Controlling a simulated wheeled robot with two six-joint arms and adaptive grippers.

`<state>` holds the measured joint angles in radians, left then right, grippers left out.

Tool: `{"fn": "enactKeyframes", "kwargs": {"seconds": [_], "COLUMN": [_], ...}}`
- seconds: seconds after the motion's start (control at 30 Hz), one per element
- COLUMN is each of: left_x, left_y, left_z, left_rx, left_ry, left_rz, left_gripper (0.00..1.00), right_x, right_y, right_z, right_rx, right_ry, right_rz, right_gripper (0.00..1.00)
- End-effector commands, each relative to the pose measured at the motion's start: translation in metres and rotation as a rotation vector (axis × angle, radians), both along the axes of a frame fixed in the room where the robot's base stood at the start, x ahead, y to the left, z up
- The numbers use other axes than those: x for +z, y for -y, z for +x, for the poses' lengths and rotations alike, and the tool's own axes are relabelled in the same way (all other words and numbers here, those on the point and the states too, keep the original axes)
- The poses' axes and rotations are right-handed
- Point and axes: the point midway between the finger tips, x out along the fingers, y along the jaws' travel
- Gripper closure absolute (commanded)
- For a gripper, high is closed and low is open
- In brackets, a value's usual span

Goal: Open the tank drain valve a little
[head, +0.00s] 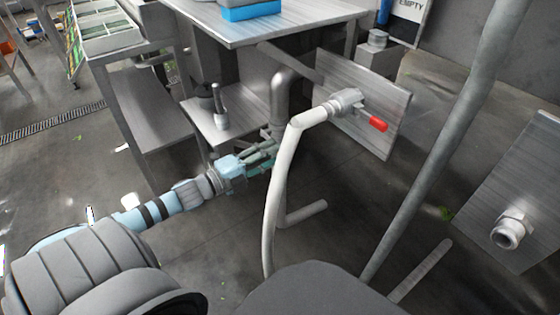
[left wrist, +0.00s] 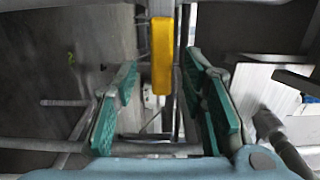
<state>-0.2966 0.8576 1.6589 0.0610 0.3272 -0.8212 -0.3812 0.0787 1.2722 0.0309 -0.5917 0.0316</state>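A yellow lever handle (left wrist: 162,55) shows in the left wrist view, upright in the picture and between the two green-padded fingers. It looks closer to the right finger, with gaps on both sides. My left gripper (head: 268,151) reaches in beside a bent grey pipe (head: 281,100) under the steel table; in the left wrist view its fingers (left wrist: 165,95) are open and hold nothing. The yellow handle is not visible in the head view. Another valve with a red handle (head: 377,123) sits on a metal plate, joined to a pale hose (head: 285,180). My right gripper is not in view.
A steel table (head: 280,25) with a blue tray (head: 250,11) stands above a lower shelf (head: 230,125). A blue handle (head: 383,12) is at the back. A plate with a pipe fitting (head: 508,231) stands at right. The hose passes close to my left gripper.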

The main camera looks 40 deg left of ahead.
Motion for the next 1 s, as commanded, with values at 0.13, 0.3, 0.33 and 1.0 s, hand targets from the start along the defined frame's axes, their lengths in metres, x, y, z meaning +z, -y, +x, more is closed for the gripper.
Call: {"fn": "enactKeyframes", "kwargs": {"seconds": [0.13, 0.3, 0.33, 1.0], "left_x": [0.000, 0.001, 0.001, 0.001], "left_y": [0.005, 0.009, 0.009, 0.010], "left_z": [0.016, 0.030, 0.031, 0.034], "left_rx": [-0.001, 0.000, 0.001, 0.003], "left_ry": [0.004, 0.003, 0.003, 0.000], "left_rz": [0.000, -0.001, -0.002, -0.002], "left_gripper": [0.62, 0.62, 0.62, 1.00], "right_x": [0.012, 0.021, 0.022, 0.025], "right_y": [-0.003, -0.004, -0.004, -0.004], "right_z": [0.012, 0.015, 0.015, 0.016], "right_rx": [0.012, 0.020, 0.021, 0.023], "right_ry": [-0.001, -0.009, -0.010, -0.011], "right_rz": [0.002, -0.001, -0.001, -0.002], "right_gripper": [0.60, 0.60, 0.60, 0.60]}}
